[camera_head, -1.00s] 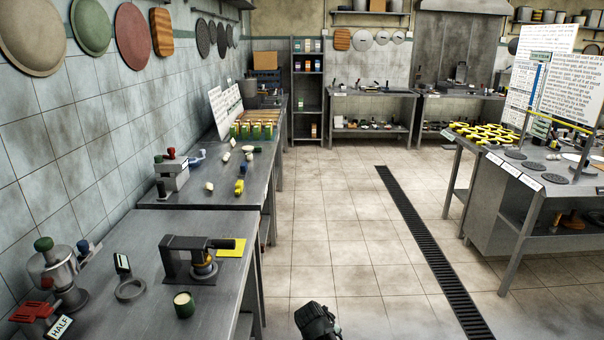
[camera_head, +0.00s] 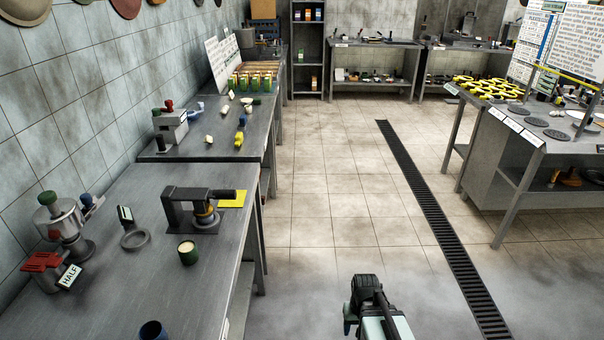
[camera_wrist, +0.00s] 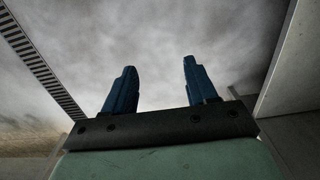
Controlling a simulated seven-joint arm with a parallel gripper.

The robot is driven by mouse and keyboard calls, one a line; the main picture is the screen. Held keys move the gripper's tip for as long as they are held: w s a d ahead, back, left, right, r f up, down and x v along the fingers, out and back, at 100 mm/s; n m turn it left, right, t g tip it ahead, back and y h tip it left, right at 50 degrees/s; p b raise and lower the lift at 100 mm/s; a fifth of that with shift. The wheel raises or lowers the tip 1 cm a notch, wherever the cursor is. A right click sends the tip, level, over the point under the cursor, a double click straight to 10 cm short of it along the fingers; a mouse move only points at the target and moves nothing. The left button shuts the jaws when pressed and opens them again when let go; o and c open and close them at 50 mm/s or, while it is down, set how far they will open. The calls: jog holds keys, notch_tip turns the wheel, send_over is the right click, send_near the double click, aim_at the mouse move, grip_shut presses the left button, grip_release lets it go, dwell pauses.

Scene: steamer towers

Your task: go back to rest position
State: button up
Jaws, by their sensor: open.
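My gripper (camera_wrist: 157,85) shows in the wrist view with its two blue fingers apart and nothing between them. Grey floor lies beyond the fingertips, and a drain grate runs along the left of that view. In the head view my arm (camera_head: 370,305) shows at the bottom, over the open floor to the right of the left-hand benches. The gripper is clear of the benches and touches nothing that I can see.
The near left bench (camera_head: 130,270) holds a press (camera_head: 195,208), a green cup (camera_head: 188,252), a ring stand (camera_head: 135,239), a HALF sign (camera_head: 69,276) and a blue cup (camera_head: 152,331). A right-hand table (camera_head: 520,140) carries dark discs. The floor between is free, crossed by a drain grate (camera_head: 425,205).

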jog(key=s+f+g, duration=0.3)
jog(key=s+f, duration=0.6)
jog(key=s, duration=0.5)
jog(key=s+f+g, duration=0.3)
jog(key=s+f, duration=0.6)
jog(key=s, duration=0.5)
jog(key=shift+s+f, duration=0.15)
jog(key=shift+f, duration=0.15)
